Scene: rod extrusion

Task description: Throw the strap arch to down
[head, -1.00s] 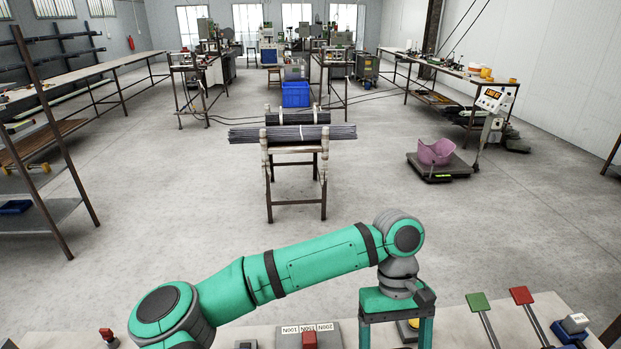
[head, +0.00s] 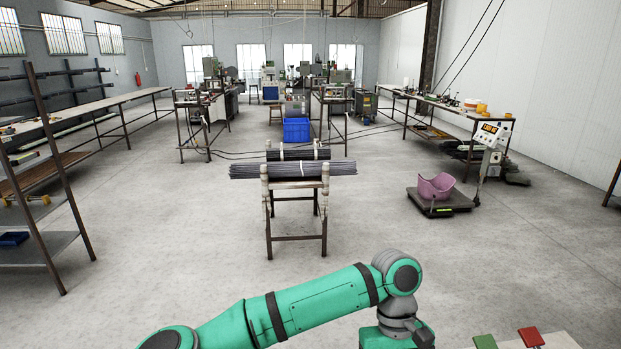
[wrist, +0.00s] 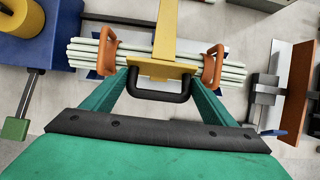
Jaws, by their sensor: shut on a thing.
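In the wrist view a yellow bar (wrist: 167,32) with a black handle (wrist: 158,97) lies across a bundle of pale rods (wrist: 88,58). I take this bar and handle to be the strap arch. An orange loop stands at each side of it, at the left (wrist: 107,50) and at the right (wrist: 213,66). My gripper (wrist: 158,80) is shut on the black handle, one green finger on each side. The fingertips are partly hidden at the handle's ends. In the head view the fingers and the strap arch are below the frame.
In the wrist view a yellow cylinder (wrist: 18,18) on a blue block is at left, and an orange plate (wrist: 297,95) is at right. In the head view, green (head: 485,342) and red (head: 530,337) lever ends show. A rod rack (head: 296,215) stands on open floor beyond.

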